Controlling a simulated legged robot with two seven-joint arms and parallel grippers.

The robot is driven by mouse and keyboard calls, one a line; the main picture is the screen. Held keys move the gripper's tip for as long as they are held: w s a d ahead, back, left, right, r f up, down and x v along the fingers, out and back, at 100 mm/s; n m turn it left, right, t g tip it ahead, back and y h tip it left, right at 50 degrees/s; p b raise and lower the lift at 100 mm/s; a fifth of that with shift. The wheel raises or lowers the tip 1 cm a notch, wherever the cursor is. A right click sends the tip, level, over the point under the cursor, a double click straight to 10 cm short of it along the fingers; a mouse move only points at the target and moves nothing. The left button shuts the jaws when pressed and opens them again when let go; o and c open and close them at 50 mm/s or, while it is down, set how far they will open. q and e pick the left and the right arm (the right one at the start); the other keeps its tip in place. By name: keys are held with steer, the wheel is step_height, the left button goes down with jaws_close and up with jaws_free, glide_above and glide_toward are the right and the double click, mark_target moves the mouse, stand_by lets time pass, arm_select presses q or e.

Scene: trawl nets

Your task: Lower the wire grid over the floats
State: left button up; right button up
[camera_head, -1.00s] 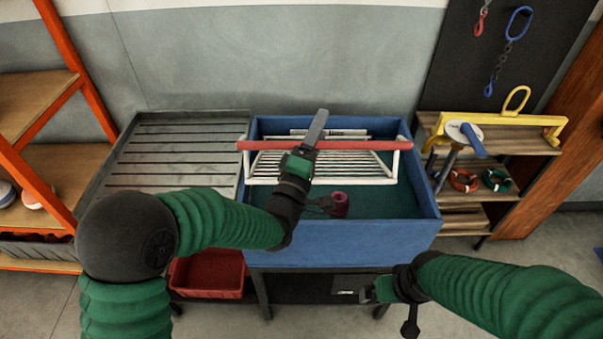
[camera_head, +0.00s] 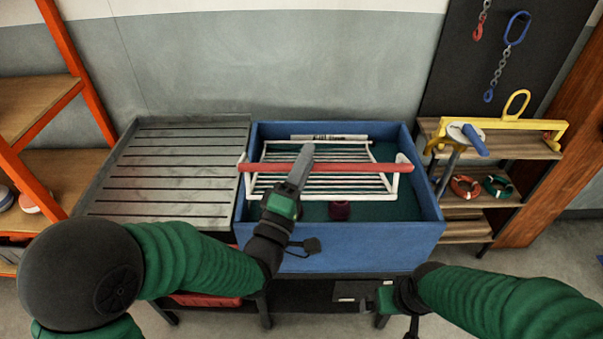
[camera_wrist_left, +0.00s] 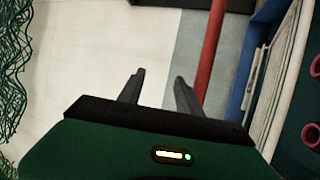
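The white wire grid (camera_head: 290,183) with a red bar (camera_head: 345,168) lies over the blue tub (camera_head: 350,247). A maroon float (camera_head: 340,211) shows in the tub in front of the grid. In the left wrist view, two maroon pieces (camera_wrist_left: 313,133) show at the right edge, probably floats. My left gripper (camera_head: 304,152) overlaps the red bar in the head view. In the left wrist view its fingers (camera_wrist_left: 158,88) are apart with nothing held, and the red bar (camera_wrist_left: 210,55) runs beside the right finger. My right gripper (camera_head: 382,298) is low in front of the tub; its fingers are unclear.
A grey slatted bench (camera_head: 165,175) adjoins the tub on the left. A wooden shelf (camera_head: 510,145) with a yellow frame (camera_head: 500,124) stands at the right. A red bin (camera_head: 205,299) sits below. Green netting (camera_wrist_left: 15,70) hangs at the left of the wrist view.

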arm_select(q)
steer(key=shift+s+a+f, duration=0.45)
steer(key=shift+s+f, duration=0.15)
steer(key=shift+f, duration=0.05)
steer(key=shift+b, duration=0.35)
